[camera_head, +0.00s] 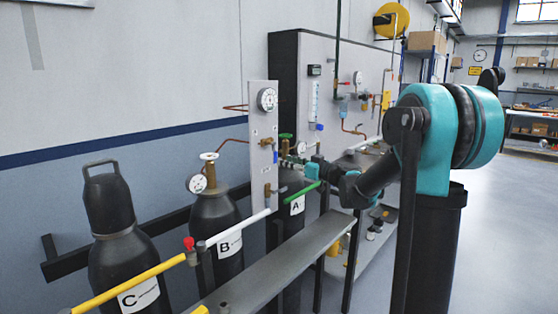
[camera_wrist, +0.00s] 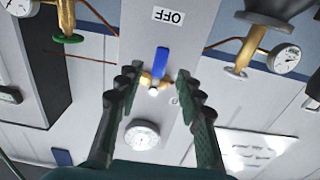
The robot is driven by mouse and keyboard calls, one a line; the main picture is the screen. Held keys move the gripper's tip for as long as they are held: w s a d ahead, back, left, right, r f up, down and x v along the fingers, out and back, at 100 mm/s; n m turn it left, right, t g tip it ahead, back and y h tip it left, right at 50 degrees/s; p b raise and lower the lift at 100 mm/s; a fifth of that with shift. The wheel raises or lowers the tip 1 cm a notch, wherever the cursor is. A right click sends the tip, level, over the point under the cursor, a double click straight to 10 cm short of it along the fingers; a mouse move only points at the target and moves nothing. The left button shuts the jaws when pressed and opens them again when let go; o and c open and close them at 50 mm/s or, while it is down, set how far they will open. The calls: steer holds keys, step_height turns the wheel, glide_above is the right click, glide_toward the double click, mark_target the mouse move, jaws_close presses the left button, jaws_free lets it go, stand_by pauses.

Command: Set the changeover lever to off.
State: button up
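The changeover lever has a blue handle (camera_wrist: 161,62) on a brass valve body on a grey panel (camera_wrist: 140,18). In the wrist view the handle points up the picture, towards a white label reading OFF (camera_wrist: 168,16), which appears upside down. My gripper (camera_wrist: 156,76) is open, with one dark finger on each side of the lever and visible gaps to the handle. In the head view the blue handle (camera_head: 275,156) hangs downward below the gauge on the panel (camera_head: 258,125). My gripper (camera_head: 298,161) is just right of it, partly hard to make out.
A round gauge (camera_wrist: 142,135) is on the same panel. Gas cylinders C (camera_head: 125,250) and B (camera_head: 217,228) stand at left; cylinder A (camera_head: 292,215) is behind the panel. Yellow (camera_head: 130,284) and white (camera_head: 237,228) pipes run in front. Open floor lies at right.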

steer(key=v, duration=0.5)
steer(key=shift+s+d, duration=0.2)
steer(key=s+d+f+m+g+h, duration=0.2)
steer(key=s+f+m+g+h, duration=0.3)
steer(key=s+f, duration=1.2)
steer(key=s+d+f+m+g+h, duration=0.1)
steer(key=s+d+f+m+h, duration=0.4)
steer(key=s+d+f+h, duration=0.4)
steer(key=s+d+f, duration=0.4)
steer(key=s+d, duration=0.2)
steer(key=s, duration=0.2)
steer(key=shift+f+g, duration=0.35)
steer(key=shift+g, duration=0.05)
